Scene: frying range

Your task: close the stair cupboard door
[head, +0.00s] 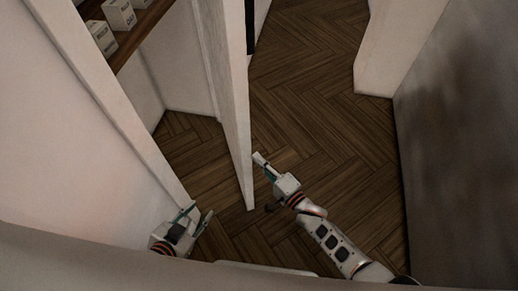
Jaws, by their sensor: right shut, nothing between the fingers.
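The stair cupboard door (228,110) is a tall white panel seen from above, almost edge-on. It stands open, with a gap between its near edge and the white jamb (135,135) at left. My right gripper (258,157) is shut and empty, on the right side of the door near its near edge. I cannot tell whether its fingertips touch the door. My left gripper (199,211) is open and empty, low beside the near end of the jamb, left of the door. The door's hinges are not visible.
Inside the cupboard a brown shelf (140,30) holds white boxes (120,14). A grey wall or panel (460,150) stands at right, with a white wall end (400,45) at the back. The herringbone wood floor (330,120) between door and grey panel is clear.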

